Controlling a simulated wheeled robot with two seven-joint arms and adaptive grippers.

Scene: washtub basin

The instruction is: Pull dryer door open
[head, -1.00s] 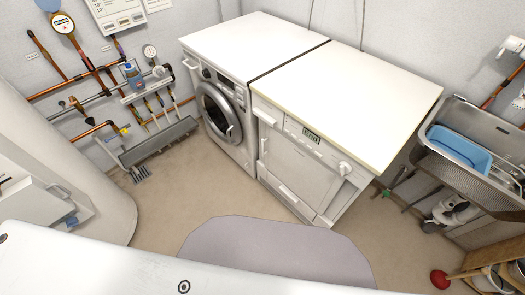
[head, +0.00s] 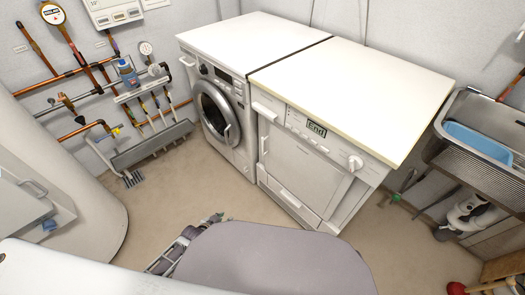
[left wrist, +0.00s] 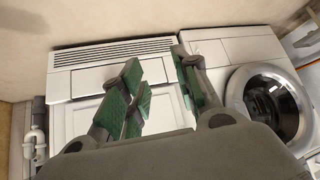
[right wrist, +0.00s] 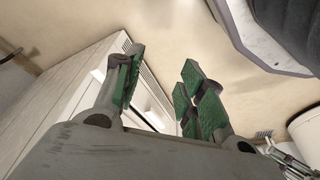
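The dryer appears to be the white machine (head: 308,165) with the "End" display and a knob, right of the round-door washer. Its flat front door (head: 292,165) looks shut, with a light handle at its left side. My left gripper (head: 213,219) shows low in the head view, in front of the machines and apart from them, partly hidden by my own body. In the left wrist view the left gripper (left wrist: 155,75) is open and empty, with the dryer's lower front and vent (left wrist: 112,52) beyond. My right gripper (right wrist: 160,78) is open and empty; the head view does not show it.
The washer (head: 222,115) stands left of the dryer. A metal sink (head: 480,130) with a blue tub is at the right. The floor (head: 165,205) before the machines is clear.

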